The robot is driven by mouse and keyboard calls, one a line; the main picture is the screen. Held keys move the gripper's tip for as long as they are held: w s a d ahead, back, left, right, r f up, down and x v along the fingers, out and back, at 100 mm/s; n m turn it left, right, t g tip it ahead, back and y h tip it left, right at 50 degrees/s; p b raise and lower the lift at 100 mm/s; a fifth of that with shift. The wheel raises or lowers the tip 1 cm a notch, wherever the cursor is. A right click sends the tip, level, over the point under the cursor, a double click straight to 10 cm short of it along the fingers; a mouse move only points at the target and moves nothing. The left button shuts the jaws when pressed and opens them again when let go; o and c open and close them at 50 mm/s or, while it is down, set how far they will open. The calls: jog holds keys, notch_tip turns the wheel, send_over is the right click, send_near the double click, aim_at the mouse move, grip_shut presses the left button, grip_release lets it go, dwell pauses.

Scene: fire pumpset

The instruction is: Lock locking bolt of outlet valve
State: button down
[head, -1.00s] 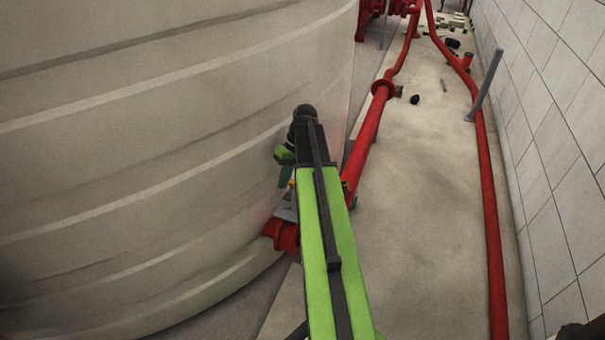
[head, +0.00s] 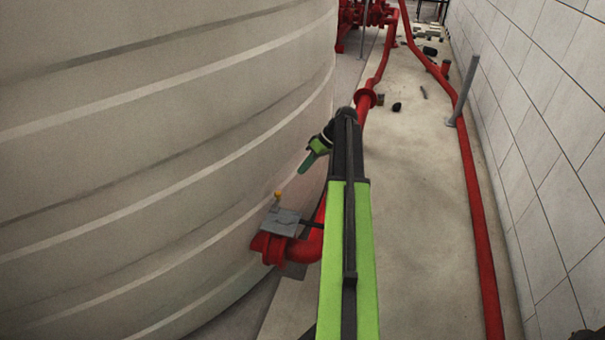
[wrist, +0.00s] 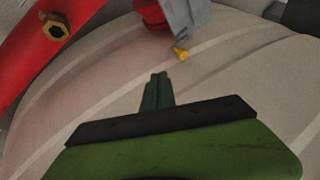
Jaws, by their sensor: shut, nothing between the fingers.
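The outlet valve is red and joins a red pipe at the foot of the tank, with a grey housing (head: 283,222) on top. A small yellow locking bolt (head: 278,196) stands up from the housing. In the wrist view the yellow bolt (wrist: 181,54) sticks out from the grey housing (wrist: 186,18), beyond and slightly right of my fingertips. My gripper (head: 305,166) is shut and empty, above and to the right of the bolt in the head view, with a visible gap. In the wrist view my shut fingers (wrist: 157,84) point toward the housing. My arm hides part of the pipe.
A large pale ribbed tank (head: 150,150) fills the left. A red pipe (head: 477,220) and grey post (head: 465,92) run near the tiled wall (head: 545,150) at right. The concrete floor (head: 420,200) between is mostly clear, with small dark items farther back.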

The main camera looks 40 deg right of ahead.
aim_at(277, 200)
jog(key=w+a+f+b, duration=0.2)
jog(key=a+f+b, duration=0.2)
jog(key=a, duration=0.3)
jog(key=shift+f, duration=0.9)
jog(key=shift+d, duration=0.1)
jog(key=a, duration=0.1)
jog(key=s+a, duration=0.1)
jog(key=shift+s+a, duration=0.25)
jog(key=shift+a, duration=0.1)
